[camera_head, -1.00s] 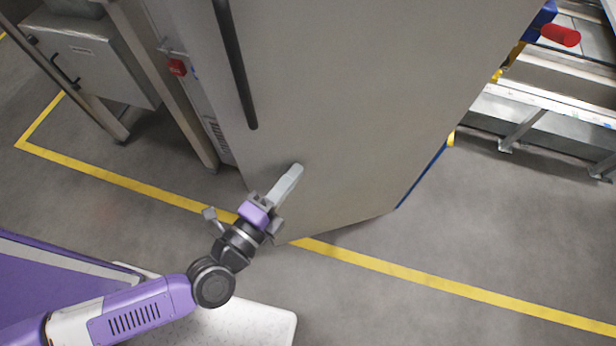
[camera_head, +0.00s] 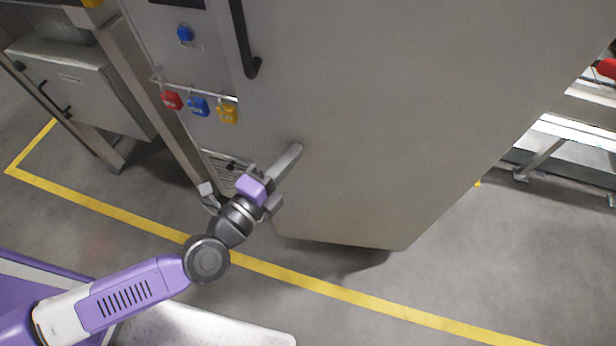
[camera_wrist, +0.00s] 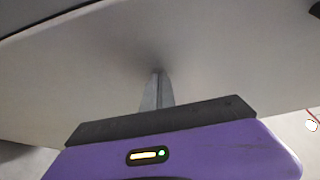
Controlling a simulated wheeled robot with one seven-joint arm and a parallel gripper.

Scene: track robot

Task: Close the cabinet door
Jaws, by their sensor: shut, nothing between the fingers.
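The cabinet door (camera_head: 400,120) is a large grey metal panel that fills the upper middle of the head view. It stands ajar, with part of the cabinet front (camera_head: 185,70) showing to its left. A black bar handle (camera_head: 243,40) runs down near the door's left edge. My gripper (camera_head: 293,152) is shut and empty, its fingertips at the lower left part of the door's face, below the handle. In the wrist view the closed fingers (camera_wrist: 157,90) point at the grey door surface (camera_wrist: 90,60) and seem to touch it.
Red, blue and yellow tags (camera_head: 199,106) hang from a rail on the cabinet front. A grey box (camera_head: 75,85) on a frame stands at the left. A yellow floor line (camera_head: 330,290) crosses below the door. Metal racking (camera_head: 575,140) stands at the right.

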